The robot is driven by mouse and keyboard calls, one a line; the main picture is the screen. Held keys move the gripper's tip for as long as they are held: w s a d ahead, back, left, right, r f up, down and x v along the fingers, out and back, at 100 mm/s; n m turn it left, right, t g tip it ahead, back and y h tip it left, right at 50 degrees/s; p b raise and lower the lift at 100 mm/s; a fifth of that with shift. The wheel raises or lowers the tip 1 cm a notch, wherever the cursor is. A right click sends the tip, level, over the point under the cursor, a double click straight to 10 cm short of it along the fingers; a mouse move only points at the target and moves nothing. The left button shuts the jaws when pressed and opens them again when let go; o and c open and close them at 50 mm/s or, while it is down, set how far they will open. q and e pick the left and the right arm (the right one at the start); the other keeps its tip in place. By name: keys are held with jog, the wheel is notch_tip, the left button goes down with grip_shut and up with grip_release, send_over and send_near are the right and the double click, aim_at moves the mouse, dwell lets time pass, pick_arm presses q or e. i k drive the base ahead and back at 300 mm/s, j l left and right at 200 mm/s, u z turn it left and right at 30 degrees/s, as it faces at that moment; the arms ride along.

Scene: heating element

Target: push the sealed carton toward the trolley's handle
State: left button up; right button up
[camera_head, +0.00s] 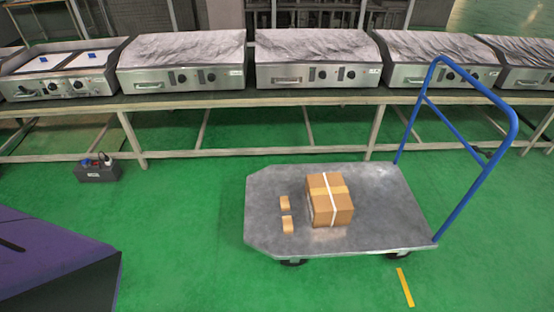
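The sealed carton (330,203) is a brown box with light tape across its top. It rests on the grey flat deck of the trolley (385,215), near the deck's middle. The trolley's blue tubular handle (464,190) rises at the deck's right end, with bare deck between it and the carton. Neither of my grippers shows in the head view, and nothing is seen touching the carton.
Two small tan blocks (287,224) lie on the deck just left of the carton. A long bench (205,101) with several steel griddles runs behind. A dark toolbox (98,170) sits on the green floor at left. A dark purple surface fills the lower left corner.

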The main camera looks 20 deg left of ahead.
aim_at(330, 203)
jog(key=u, duration=0.3)
jog(key=i+l+u, duration=0.2)
jog(key=i+u, duration=0.15)
jog(key=i+l+u, duration=0.35)
jog(key=i, duration=0.2)
jog(key=i+l+u, duration=0.35)
jog(key=i+l, duration=0.05)
jog(key=l, duration=0.05)
